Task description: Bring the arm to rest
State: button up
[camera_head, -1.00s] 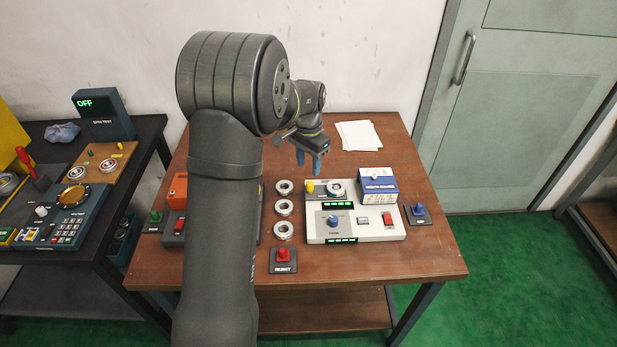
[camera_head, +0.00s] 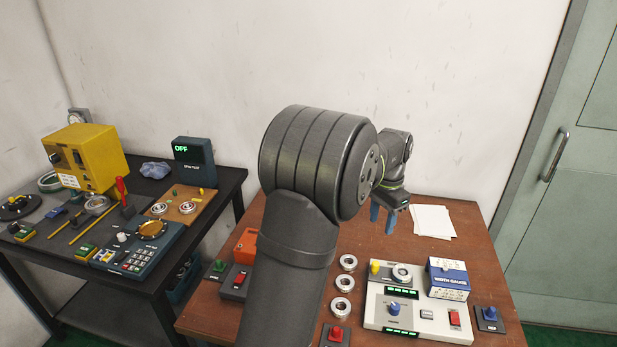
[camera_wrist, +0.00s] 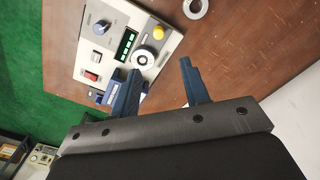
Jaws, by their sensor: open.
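My gripper (camera_head: 382,217) is open and empty, with its two blue fingers pointing down above the back of the brown table (camera_head: 470,235). In the wrist view my gripper (camera_wrist: 160,80) shows its fingers spread apart with bare table between and beyond them. A bearing ring (camera_head: 402,273) sits on the white gauge unit (camera_head: 420,322) in front of my gripper; this ring also shows in the wrist view (camera_wrist: 143,57). Several more rings (camera_head: 345,282) stand in a column on the table left of the unit. My arm hides part of the table's left side.
White papers (camera_head: 433,221) lie right of my gripper. A blue and white box (camera_head: 448,278) stands at the unit's right. A red button (camera_head: 336,334) and a blue button (camera_head: 490,315) are near the front. A black side table (camera_head: 225,188) at left holds a yellow machine (camera_head: 88,158) and panels.

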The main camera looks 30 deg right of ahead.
aim_at(377, 263)
notch_tip(377, 263, down, 17)
jog(key=shift+f, duration=0.1)
jog(key=shift+s+d, duration=0.3)
dwell(0.4)
